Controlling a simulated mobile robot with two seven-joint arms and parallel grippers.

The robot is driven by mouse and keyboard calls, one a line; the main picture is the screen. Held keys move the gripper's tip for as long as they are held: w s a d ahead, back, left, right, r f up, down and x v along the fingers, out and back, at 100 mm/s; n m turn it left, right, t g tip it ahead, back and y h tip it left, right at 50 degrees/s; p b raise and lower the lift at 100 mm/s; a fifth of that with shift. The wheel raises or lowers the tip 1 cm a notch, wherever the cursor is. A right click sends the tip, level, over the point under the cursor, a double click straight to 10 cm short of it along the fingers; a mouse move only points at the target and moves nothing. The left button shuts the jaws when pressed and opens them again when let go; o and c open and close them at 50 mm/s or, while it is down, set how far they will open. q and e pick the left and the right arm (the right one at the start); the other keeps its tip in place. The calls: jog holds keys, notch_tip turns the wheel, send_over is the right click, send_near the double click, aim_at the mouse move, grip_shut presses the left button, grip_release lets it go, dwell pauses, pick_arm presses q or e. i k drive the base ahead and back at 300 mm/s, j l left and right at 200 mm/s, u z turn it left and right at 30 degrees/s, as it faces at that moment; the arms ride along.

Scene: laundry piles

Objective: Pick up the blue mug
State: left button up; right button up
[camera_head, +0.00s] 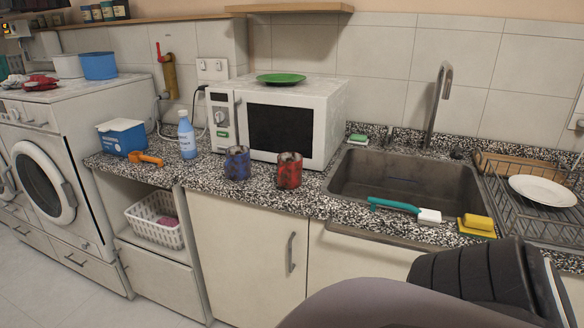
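The blue mug (237,163) stands upright on the speckled countertop (212,185), in front of the microwave. It is dark blue with a mottled, worn-looking surface. A red mug (289,170) of similar shape stands close to its right, with a small gap between them. Neither of my grippers is in view. Part of my own body, grey and ribbed black, fills the bottom right corner, well away from the blue mug.
The microwave (327,115) with a green plate (281,79) on top stands behind the mugs. A blue-and-white bottle (187,137) and orange scoop (146,159) are left. The sink (390,180), a teal brush (393,205) and a dish rack (540,220) are right.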

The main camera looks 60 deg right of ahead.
aim_at(237, 167)
jog(key=z, duration=1.7)
